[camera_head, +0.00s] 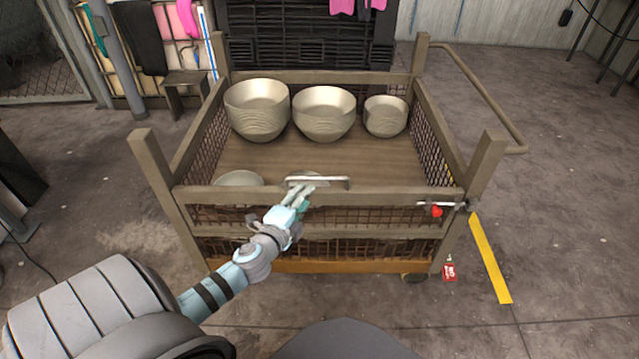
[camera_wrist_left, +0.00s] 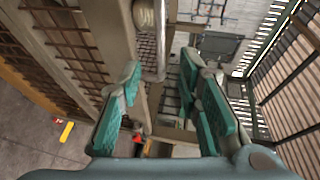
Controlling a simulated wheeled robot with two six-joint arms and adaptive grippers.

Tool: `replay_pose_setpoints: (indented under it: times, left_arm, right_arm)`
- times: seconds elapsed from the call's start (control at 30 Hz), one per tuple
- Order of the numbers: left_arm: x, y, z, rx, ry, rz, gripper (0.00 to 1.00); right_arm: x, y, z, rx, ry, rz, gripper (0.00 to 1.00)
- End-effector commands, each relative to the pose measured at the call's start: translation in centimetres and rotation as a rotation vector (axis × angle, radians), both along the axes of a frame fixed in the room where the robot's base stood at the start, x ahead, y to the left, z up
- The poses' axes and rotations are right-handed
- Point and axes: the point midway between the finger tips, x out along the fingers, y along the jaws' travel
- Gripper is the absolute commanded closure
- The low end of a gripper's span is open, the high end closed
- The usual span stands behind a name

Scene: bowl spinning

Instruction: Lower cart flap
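The cart (camera_head: 466,185) stands in front of me with its front mesh flap (camera_head: 390,198) upright. A pale metal handle (camera_head: 335,182) sits on the flap's top rail. My left gripper (camera_head: 303,190) is at the left half of this handle. In the left wrist view my left gripper (camera_wrist_left: 158,82) has its teal fingers spread apart, with the metal handle bar (camera_wrist_left: 160,50) showing between and beyond the fingertips. I cannot tell whether a finger touches it. A latch with a red knob (camera_head: 437,211) is at the flap's right end. My right gripper is not in view.
Three large bowls (camera_head: 323,113) stand at the back of the cart, and more bowls (camera_head: 239,179) sit low behind the flap. A push rail (camera_head: 485,90) sticks out on the cart's right. The floor (camera_head: 560,230) to the right is mostly clear.

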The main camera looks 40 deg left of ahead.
Motion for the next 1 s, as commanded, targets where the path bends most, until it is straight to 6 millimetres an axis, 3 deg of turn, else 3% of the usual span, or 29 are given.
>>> replay_pose_setpoints:
  times: [0.2, 0.4, 0.77, 0.97, 1.0]
  left_arm:
    - [6.1, 1.7, -1.3, -0.003, 0.0, 0.005, 0.69]
    - [9.3, 2.5, -2.0, -0.005, 0.002, 0.003, 0.69]
    - [10.2, 2.6, -2.1, -0.005, 0.003, 0.001, 0.69]
    - [10.1, 2.6, -2.1, -0.006, 0.003, 0.002, 0.99]
    - [10.1, 2.6, -2.1, -0.005, 0.003, 0.001, 1.0]
  right_arm:
    - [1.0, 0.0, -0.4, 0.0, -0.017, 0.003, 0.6]
    - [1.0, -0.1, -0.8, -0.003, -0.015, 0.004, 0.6]
    - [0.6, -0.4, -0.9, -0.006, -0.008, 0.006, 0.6]
    - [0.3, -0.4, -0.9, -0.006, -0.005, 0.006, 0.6]
    - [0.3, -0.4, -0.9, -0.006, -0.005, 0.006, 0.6]
